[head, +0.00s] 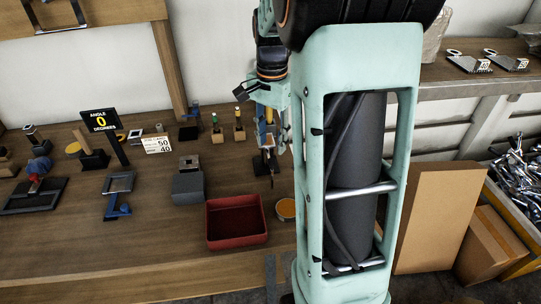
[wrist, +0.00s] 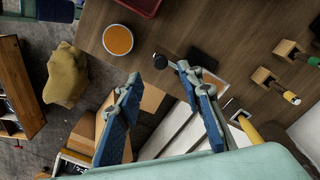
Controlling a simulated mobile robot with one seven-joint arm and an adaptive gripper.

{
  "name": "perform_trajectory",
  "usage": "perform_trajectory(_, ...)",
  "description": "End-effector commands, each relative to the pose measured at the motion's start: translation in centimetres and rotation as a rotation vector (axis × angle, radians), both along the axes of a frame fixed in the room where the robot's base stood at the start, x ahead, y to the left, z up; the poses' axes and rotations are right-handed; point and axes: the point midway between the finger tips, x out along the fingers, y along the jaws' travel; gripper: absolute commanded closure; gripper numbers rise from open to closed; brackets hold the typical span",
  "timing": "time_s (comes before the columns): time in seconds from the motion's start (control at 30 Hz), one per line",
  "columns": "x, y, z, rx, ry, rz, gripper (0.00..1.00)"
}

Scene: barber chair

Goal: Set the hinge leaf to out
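A black sign reading "ANGLE 0 DEGREES" (head: 100,120) stands on the workbench at the left in the head view. Below it is a grey frame with a blue piece (head: 120,211) at its front; I cannot tell for sure which object is the hinge leaf. My gripper (wrist: 158,75) shows in the wrist view with its two blue fingers spread apart and nothing held between them. A small black round object (wrist: 160,61) shows near the fingertips. In the head view my arm hides part of the bench.
A red tray (head: 237,201) and an orange disc (head: 286,209) lie near the bench front; the disc also shows in the wrist view (wrist: 118,40). A grey block (head: 187,185) sits left of the tray. Several small tools stand behind. Cardboard boxes (head: 436,215) stand at the right.

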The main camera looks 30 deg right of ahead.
Motion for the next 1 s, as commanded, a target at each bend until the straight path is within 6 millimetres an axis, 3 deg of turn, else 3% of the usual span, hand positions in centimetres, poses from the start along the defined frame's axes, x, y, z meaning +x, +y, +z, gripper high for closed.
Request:
perform_trajectory(0.1,-0.1,0.0,-2.5,0.001,0.003,0.0,0.66)
perform_trajectory(0.3,0.0,0.0,-5.1,0.0,0.001,-0.001,0.66)
perform_trajectory(0.7,0.0,0.0,-5.9,0.0,-0.001,-0.001,0.66)
perform_trajectory(1.0,0.0,0.0,-5.9,0.0,-0.001,-0.001,0.97)
